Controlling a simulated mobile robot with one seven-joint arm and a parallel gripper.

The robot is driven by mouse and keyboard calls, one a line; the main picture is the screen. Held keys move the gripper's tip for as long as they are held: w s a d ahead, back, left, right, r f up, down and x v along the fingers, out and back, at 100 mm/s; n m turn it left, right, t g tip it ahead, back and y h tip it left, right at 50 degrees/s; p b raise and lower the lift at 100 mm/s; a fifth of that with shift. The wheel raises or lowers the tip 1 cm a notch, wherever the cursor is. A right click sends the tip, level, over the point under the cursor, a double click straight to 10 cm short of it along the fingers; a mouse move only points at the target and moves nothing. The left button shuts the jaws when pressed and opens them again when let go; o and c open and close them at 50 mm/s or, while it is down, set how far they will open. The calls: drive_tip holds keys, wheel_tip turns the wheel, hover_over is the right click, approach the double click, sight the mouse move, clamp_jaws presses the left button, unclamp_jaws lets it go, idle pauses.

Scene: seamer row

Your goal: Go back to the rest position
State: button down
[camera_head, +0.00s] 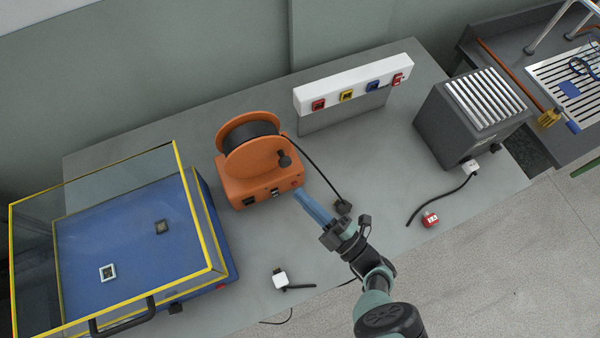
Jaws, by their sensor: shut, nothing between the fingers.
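My arm reaches in from the bottom of the head view. My gripper (316,208) is shut and empty, with its blue fingers pointing up and left. It is above the grey table (380,240), beside the right side of the orange cable reel (250,170). The picture does not settle whether the fingertips touch the reel. The reel's black cable (315,180) passes behind my gripper and ends in a black plug (342,206) close to my wrist.
A blue machine (140,240) with a yellow-edged clear cover stands left. A white socket strip (355,88) stands at the back, a dark finned box (470,115) right. A red plug (430,219) and a white plug (280,280) lie on the table. The floor at lower right is clear.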

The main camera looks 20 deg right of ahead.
drive_tip(key=shift+s+f, duration=0.1)
drive_tip(key=shift+s, duration=0.2)
